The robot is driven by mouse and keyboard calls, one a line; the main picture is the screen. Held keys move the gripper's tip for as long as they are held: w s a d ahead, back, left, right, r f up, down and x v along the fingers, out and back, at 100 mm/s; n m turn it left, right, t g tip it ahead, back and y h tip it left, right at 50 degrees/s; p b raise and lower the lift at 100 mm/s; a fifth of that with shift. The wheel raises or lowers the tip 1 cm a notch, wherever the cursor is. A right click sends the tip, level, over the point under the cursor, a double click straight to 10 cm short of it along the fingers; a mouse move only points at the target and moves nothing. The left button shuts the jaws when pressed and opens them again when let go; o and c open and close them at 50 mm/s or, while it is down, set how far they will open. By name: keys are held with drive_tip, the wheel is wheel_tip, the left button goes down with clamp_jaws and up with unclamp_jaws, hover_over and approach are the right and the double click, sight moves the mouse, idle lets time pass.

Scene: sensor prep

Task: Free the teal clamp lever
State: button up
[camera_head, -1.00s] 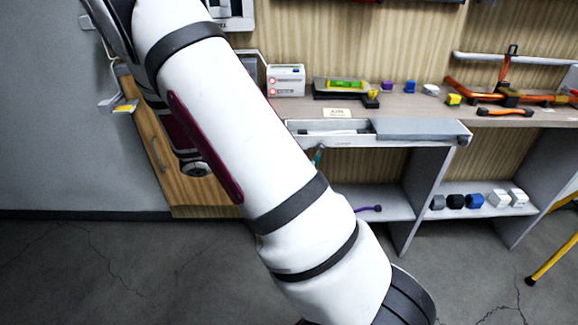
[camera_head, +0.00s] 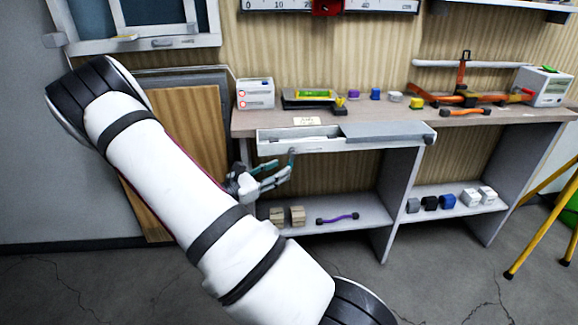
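My arm crosses the left half of the view.
The bench top (camera_head: 350,118) carries a white box (camera_head: 255,93), small coloured blocks and orange tools (camera_head: 465,98). The lower shelf (camera_head: 365,212) holds tan blocks and a purple handle (camera_head: 337,218). A yellow stand (camera_head: 540,228) is at right.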

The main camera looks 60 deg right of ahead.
sight(290, 164)
drive_tip(key=shift+x, duration=2.7)
clamp_jaws()
